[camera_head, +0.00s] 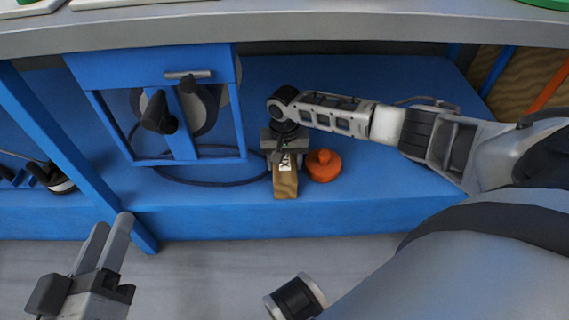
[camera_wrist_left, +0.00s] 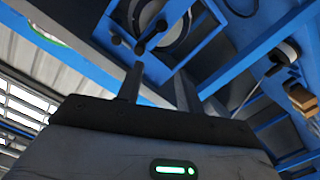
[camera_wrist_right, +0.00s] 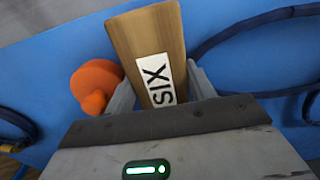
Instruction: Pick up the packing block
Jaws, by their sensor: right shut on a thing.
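The packing block (camera_head: 286,184) is a wooden block with a white label reading "SIX". It is at the front edge of the blue shelf, and in the right wrist view (camera_wrist_right: 148,40) it stands between my fingers. My right gripper (camera_head: 284,158) is shut on it from above; its fingers also show in the right wrist view (camera_wrist_right: 160,88). Whether the block touches the shelf is unclear. My left gripper (camera_head: 105,240) is open and empty, away at the lower left; its two spread fingers show in the left wrist view (camera_wrist_left: 157,88).
An orange knobbed part (camera_head: 323,166) sits right beside the block. A blue frame (camera_head: 160,110) with dark round parts stands to the left, and a dark cable (camera_head: 205,182) loops over the blue shelf (camera_head: 380,200). A grey worktop (camera_head: 300,28) lies above the shelf.

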